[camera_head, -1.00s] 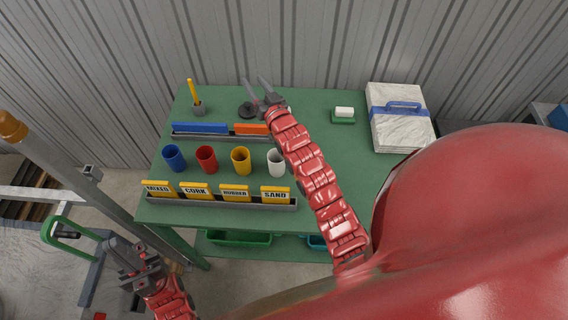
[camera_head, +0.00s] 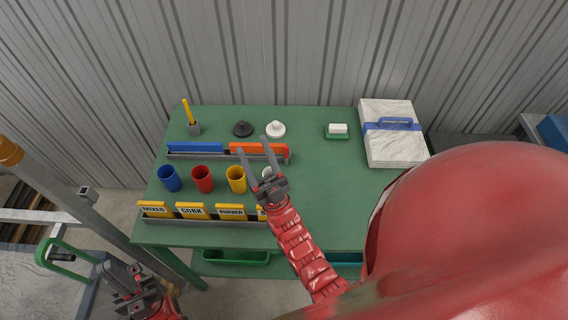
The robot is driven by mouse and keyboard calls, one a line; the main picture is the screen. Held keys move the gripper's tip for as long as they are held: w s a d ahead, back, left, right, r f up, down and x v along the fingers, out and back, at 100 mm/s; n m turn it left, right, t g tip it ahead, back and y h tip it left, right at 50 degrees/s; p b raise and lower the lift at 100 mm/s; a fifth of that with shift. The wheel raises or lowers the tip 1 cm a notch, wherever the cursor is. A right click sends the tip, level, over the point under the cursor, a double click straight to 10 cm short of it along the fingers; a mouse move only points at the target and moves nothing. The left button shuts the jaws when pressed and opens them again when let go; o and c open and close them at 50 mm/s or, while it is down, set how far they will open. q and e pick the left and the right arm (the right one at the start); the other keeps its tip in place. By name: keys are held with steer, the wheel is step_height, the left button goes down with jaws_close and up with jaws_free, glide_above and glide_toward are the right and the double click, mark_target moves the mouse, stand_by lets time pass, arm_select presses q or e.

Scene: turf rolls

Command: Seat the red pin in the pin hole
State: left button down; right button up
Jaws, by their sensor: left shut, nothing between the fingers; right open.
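I cannot make out the red pin or the pin hole in this view. My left gripper (camera_head: 110,268) is at the lower left, off the table's front left corner, beside a metal frame with a green handle (camera_head: 52,250). Its fingers are shut with nothing seen between them. My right gripper (camera_head: 253,147) is open and empty over the green table (camera_head: 330,205), its fingers pointing to the back across the orange block (camera_head: 275,149). The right gripper partly hides the white cup (camera_head: 267,172) and the last label in the front row.
Blue (camera_head: 170,178), red (camera_head: 203,179) and yellow (camera_head: 236,179) cups stand behind a label rack (camera_head: 190,221). A black lid (camera_head: 243,129), white lid (camera_head: 275,129), white block (camera_head: 338,129) and strapped white bundle (camera_head: 395,145) sit farther back. A grey post (camera_head: 75,195) stands left.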

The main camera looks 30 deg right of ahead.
steer(key=w+d+f+m+g+h+p, duration=0.1)
steer(key=w+d+f+g+h, duration=0.2)
steer(key=w, duration=0.7)
steer(key=w+d+f+m+g+h+p, duration=0.15)
steer(key=w+d+f+g, duration=0.35)
steer(key=w, duration=0.5)
steer(key=w+d+f+m+g+h, duration=0.1)
steer(key=w+d+f+g+h, duration=0.3)
steer(key=w, duration=0.6)
step_height(320, 180, down, 3)
steer(key=w+d+m+g+p, duration=0.1)
steer(key=w+d+m+g, duration=0.15)
steer(key=g, duration=0.25)
steer(key=m+g+y+p, duration=0.2)
steer(key=m+g+y, duration=0.1)
steer(key=g, duration=1)
glide_above(287, 147)
steer(key=f+b, duration=0.9)
steer(key=shift+w+d+f, duration=0.1)
steer(key=shift+w, duration=0.25)
steer(key=p, duration=0.1)
steer(key=f+p, duration=0.1)
steer(key=shift+s+p, duration=0.25)
steer(key=shift+p, duration=0.1)
step_height(287, 147, down, 2)
steer(key=shift+f+p, duration=0.25)
steer(key=shift+p, duration=0.35)
steer(key=shift+f, duration=0.8)
jaws_close()
